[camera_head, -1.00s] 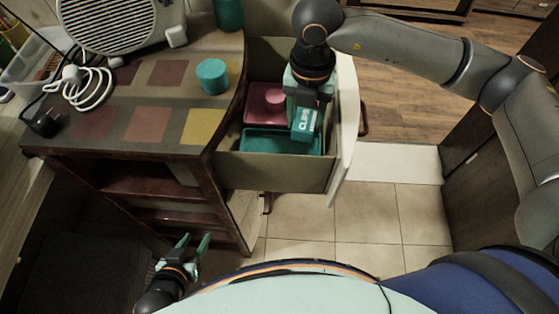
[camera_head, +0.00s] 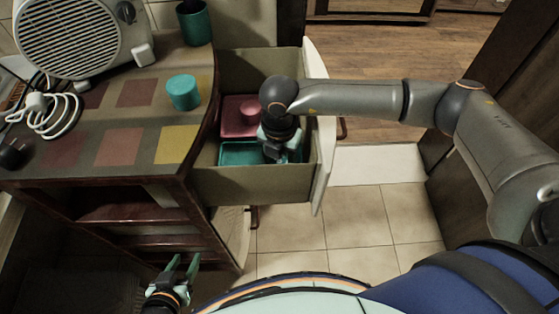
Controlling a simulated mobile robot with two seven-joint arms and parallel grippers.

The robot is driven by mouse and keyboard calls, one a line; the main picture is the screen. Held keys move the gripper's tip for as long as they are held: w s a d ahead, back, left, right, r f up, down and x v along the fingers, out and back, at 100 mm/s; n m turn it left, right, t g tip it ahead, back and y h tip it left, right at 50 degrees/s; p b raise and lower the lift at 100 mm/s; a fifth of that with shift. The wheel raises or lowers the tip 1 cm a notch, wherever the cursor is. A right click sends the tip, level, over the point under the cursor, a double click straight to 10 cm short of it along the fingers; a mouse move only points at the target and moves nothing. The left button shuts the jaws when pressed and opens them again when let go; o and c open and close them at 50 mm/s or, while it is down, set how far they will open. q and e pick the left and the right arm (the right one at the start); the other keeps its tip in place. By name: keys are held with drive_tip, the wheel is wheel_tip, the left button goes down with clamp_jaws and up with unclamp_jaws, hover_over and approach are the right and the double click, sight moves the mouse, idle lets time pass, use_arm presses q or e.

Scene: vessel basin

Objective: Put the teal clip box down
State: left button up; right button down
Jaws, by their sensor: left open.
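The teal clip box is not clearly visible; my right gripper and wrist cover the place where it would show. My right gripper (camera_head: 284,151) points down inside the open drawer (camera_head: 250,187), over the right part of a teal tray (camera_head: 234,155). Its fingertips are mostly hidden, so I cannot tell whether it is shut on the box or whether the box touches the tray. My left gripper (camera_head: 183,264) is open and empty, low in front of the cabinet, away from the drawer.
A pink tray (camera_head: 238,128) with a round pink piece lies behind the teal tray. On the cabinet top stand a teal cylinder (camera_head: 183,93), a dark green cup (camera_head: 194,24), a fan heater (camera_head: 68,38) and a coiled white cable (camera_head: 45,115). The drawer front (camera_head: 320,150) borders the right.

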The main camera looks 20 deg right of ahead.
drive_tip(key=shift+f, duration=0.2)
drive_tip(key=shift+c, duration=1.5)
unclamp_jaws()
drive_tip(key=shift+r, duration=0.1)
wheel_tip(320, 180, up, 12)
drive_tip(key=shift+r, duration=0.1)
